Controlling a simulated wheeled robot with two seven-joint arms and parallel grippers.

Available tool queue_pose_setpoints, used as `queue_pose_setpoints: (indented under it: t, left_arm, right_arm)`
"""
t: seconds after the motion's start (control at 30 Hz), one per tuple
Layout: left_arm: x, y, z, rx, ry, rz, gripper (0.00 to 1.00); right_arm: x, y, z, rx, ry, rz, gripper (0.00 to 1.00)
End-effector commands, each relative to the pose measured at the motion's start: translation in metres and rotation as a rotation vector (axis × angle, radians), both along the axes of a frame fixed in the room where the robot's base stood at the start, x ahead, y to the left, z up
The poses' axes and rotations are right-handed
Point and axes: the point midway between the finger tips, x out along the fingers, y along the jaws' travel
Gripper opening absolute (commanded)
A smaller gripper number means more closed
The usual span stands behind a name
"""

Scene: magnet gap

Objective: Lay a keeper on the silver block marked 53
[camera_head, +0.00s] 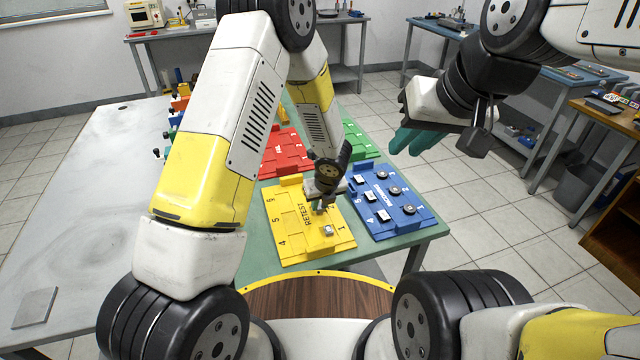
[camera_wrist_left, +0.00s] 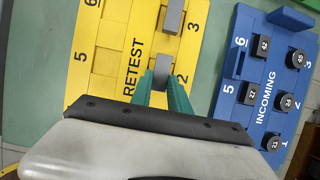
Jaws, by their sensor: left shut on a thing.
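My left gripper (camera_head: 326,203) is low over the yellow RETEST board (camera_head: 288,247). In the left wrist view its teal fingers (camera_wrist_left: 162,86) are shut on a small grey block (camera_wrist_left: 161,67), near the number 2. A second grey block (camera_wrist_left: 173,16) is on the same board, further from the fingers. A silver block (camera_head: 328,231) sits on the yellow board by the number 1 in the head view. I cannot read the mark 53 on any block. My right gripper (camera_head: 412,141) hangs at the upper right, away from the boards; its finger gap is unclear.
The blue INCOMING board (camera_head: 408,228) lies to the right of the yellow one with several small pieces on it. A red board (camera_head: 284,155) and a green board (camera_head: 357,140) lie behind. A flat grey plate (camera_head: 36,307) lies on the mostly bare grey table at left.

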Motion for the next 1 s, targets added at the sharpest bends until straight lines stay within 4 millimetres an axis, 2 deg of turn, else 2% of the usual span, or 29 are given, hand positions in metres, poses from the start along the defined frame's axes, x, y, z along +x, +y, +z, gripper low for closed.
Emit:
queue_pose_setpoints:
  t: [0.53, 0.57, 0.67, 0.7, 0.9, 1.0]
  left_arm:
    - [0.0001, -0.0002, -0.0035, 0.000, 0.000, 0.000, 0.00]
    - [0.0002, -0.0002, -0.0036, 0.000, 0.000, 0.000, 0.23]
    - [0.0002, -0.0001, -0.0035, 0.000, 0.000, 0.000, 0.43]
    - [0.0002, -0.0001, -0.0035, 0.000, 0.000, 0.000, 0.47]
    - [0.0001, -0.0001, -0.0035, 0.000, 0.000, 0.000, 0.47]
    - [-0.0001, 0.0000, -0.0038, 0.000, 0.000, 0.000, 0.33]
  right_arm:
    - [0.0000, 0.0000, 0.0000, 0.000, 0.000, 0.000, 0.22]
    - [0.0000, 0.0000, 0.0000, 0.000, 0.000, 0.000, 0.22]
    - [0.0000, 0.0000, 0.0000, 0.000, 0.000, 0.000, 0.22]
    - [0.0000, 0.0000, 0.0000, 0.000, 0.000, 0.000, 0.22]
    - [0.0000, 0.0000, 0.0000, 0.000, 0.000, 0.000, 0.22]
    - [0.0000, 0.0000, 0.0000, 0.000, 0.000, 0.000, 0.22]
